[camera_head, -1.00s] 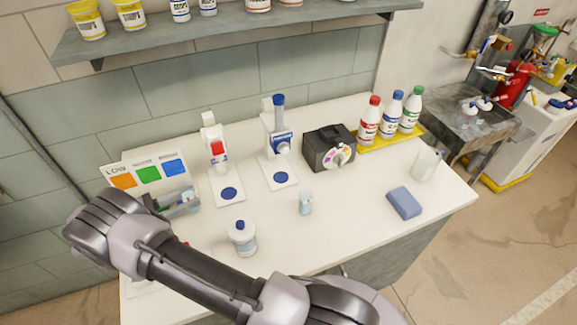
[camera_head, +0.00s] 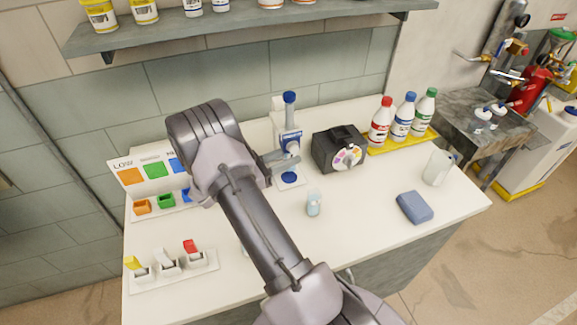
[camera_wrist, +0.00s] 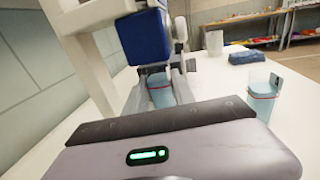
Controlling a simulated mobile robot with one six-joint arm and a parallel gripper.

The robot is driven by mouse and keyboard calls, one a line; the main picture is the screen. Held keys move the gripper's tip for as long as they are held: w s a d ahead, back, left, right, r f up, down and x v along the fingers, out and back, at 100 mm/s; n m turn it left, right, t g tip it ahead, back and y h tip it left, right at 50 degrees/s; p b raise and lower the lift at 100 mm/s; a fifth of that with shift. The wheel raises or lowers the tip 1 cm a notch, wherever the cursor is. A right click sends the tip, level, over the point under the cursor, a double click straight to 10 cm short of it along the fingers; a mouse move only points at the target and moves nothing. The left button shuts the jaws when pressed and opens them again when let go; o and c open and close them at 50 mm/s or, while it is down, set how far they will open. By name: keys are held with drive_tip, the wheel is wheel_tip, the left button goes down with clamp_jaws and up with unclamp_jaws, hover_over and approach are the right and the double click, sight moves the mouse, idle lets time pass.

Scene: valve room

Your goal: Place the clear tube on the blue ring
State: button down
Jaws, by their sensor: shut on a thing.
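A small clear tube with pale blue liquid (camera_wrist: 160,90) is held between the fingers of my gripper (camera_wrist: 162,80) in the wrist view. In the head view my gripper (camera_head: 287,160) is at the blue-headed dispenser stand (camera_head: 288,135), above its white base. A blue round mark (camera_head: 288,177) shows on that base, just below my gripper; I cannot tell if the tube touches it. The dispenser's blue head (camera_wrist: 143,38) is close above the tube in the wrist view. A second clear tube (camera_head: 313,205) stands on the table, also in the wrist view (camera_wrist: 263,97).
A black box with a colour dial (camera_head: 340,148) stands right of the stand. Bottles on a yellow tray (camera_head: 408,137), a blue sponge (camera_head: 414,207) and a white jug (camera_head: 437,167) are farther right. A strip with coloured tabs (camera_head: 172,268) lies front left. My arm hides the other stand.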

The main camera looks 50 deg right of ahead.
drive_tip(key=shift+d+f+b, duration=0.15)
drive_tip(key=shift+f+b, duration=0.15)
drive_tip(key=shift+f, duration=0.05)
wheel_tip(320, 180, down, 3)
drive_tip(key=b, duration=0.3)
drive_tip(key=shift+f, duration=0.2)
drive_tip(key=shift+r, duration=0.25)
drive_tip(key=shift+f, duration=0.15)
drive_tip(key=c, duration=1.1)
unclamp_jaws()
drive_tip(key=shift+o, duration=0.2)
